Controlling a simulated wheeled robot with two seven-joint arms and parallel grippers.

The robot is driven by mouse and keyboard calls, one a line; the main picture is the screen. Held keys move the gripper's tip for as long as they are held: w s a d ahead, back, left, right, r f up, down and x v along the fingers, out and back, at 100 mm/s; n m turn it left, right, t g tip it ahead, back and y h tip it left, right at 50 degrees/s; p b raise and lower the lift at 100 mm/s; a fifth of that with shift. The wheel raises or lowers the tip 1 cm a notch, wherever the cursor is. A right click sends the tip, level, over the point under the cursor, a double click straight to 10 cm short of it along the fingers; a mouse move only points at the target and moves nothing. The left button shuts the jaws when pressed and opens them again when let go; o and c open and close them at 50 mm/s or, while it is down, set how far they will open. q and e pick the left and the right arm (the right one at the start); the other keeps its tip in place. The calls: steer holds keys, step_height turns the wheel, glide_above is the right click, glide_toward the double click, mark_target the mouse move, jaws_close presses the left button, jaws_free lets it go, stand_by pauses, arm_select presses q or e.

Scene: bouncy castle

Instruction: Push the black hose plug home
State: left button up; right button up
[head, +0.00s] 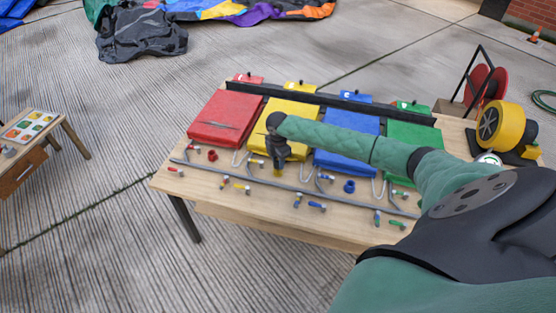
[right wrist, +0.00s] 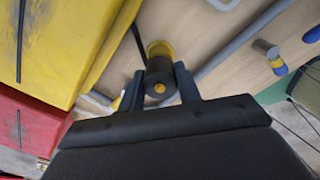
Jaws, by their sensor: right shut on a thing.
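The black hose plug (right wrist: 159,78) is a short cylinder with a yellow dot on its near end. My right gripper (right wrist: 162,88) is shut on it, one finger on each side. A yellow collar (right wrist: 160,48) shows just beyond the plug, close to the wooden board; I cannot tell how deep the plug sits in it. In the head view my right gripper (head: 277,164) points down at the table in front of the yellow box (head: 291,112). There the gripper hides most of the plug, and a bit of yellow shows under the fingertips. My left gripper is out of view.
The wooden table (head: 240,204) carries red (head: 222,118), blue (head: 345,140) and green (head: 414,139) boxes. A grey pipe (head: 230,174) runs along its front, with a red fitting (head: 212,155), a blue fitting (head: 349,186) and several small valves. A yellow blower (head: 502,126) stands at the right.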

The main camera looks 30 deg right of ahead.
steer(key=shift+f, duration=0.5)
stand_by(0.4)
steer(key=o, duration=1.1)
steer(key=shift+c, duration=0.2)
steer(key=shift+r+b, duration=0.3)
steer(key=shift+r, duration=0.3)
step_height(320, 180, up, 7)
steer(key=shift+f+b, duration=0.2)
steer(key=shift+b, duration=0.55)
